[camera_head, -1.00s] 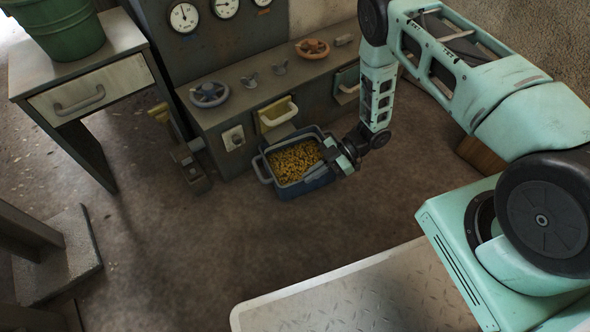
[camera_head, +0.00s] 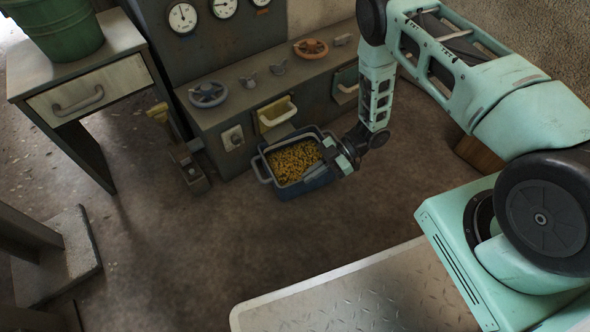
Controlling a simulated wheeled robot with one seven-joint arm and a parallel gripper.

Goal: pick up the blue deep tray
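The blue deep tray (camera_head: 272,181) stands on the floor in front of the grey control console, filled with small yellow-brown pieces. A handle shows at its left end. My gripper (camera_head: 330,158) is at the tray's right end, over or against its rim. The wrist and the gripper body hide that end of the tray, so I cannot tell whether the fingers are closed on it.
A desk (camera_head: 98,87) with a green bucket (camera_head: 62,27) is at the left. A yellow-handled device (camera_head: 190,165) stands left of the tray. The floor in front is clear.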

